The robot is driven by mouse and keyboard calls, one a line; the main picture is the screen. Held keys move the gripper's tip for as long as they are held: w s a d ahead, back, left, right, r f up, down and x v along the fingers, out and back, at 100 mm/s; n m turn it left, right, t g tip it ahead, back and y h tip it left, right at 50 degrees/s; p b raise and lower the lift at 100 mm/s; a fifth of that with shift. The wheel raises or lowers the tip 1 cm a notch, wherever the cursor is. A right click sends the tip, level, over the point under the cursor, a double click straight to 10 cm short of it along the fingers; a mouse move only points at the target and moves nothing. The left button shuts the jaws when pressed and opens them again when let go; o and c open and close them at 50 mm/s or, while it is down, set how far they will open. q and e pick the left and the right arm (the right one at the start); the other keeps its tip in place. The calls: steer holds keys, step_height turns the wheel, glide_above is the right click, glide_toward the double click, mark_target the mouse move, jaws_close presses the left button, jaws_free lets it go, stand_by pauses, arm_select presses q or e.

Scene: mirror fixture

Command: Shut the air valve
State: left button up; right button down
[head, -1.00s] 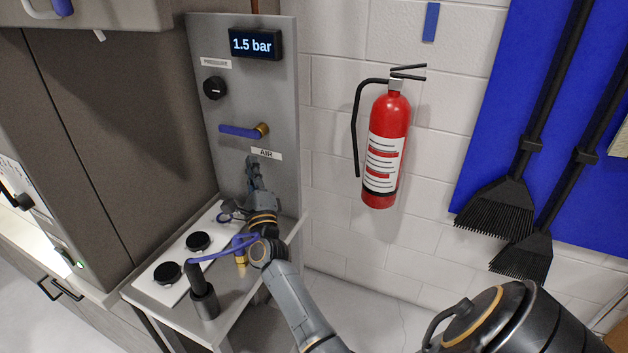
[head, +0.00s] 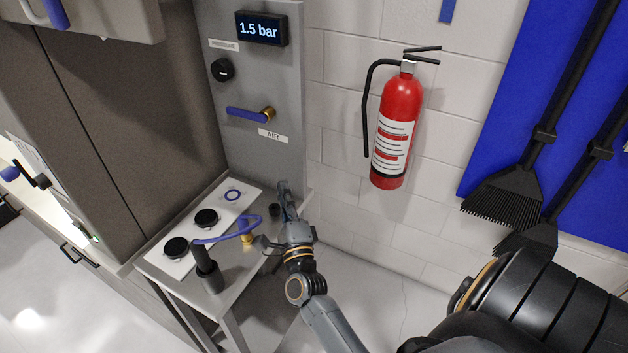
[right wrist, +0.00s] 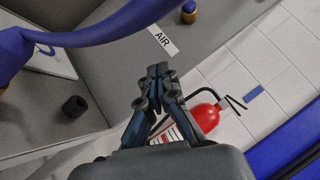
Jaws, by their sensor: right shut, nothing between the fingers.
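The air valve (head: 250,113) is on the grey upright panel, above the AIR label (head: 273,135). Its blue lever lies almost level, pointing left from a brass hub. The right wrist view shows the brass hub (right wrist: 188,12) and the AIR label (right wrist: 162,40) beyond the fingers. My right gripper (head: 284,188) is below and right of the valve, near the panel's lower right edge, apart from the lever. In the right wrist view its fingers (right wrist: 158,70) are together and empty. My left gripper is not in view.
A blue hose (head: 228,232) loops above the small side table, close left of my right arm. A gauge display (head: 262,29) reads 1.5 bar above a black knob (head: 222,70). A red fire extinguisher (head: 396,130) hangs on the wall to the right.

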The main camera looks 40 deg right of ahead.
steer(key=d+n+y+b, duration=0.2)
steer(key=d+n+y, duration=0.2)
steer(key=n+y, duration=0.4)
steer(key=d+f+n+g+y+b, duration=0.1)
steer(key=d+n+y+b, duration=0.2)
steer(key=n, duration=2)
steer(key=d+y, duration=0.1)
steer(key=y, duration=0.4)
steer(key=shift+d+f+y, duration=0.15)
steer(key=shift+d+y, duration=0.15)
steer(key=shift+d, duration=0.1)
steer(key=shift+w, duration=0.1)
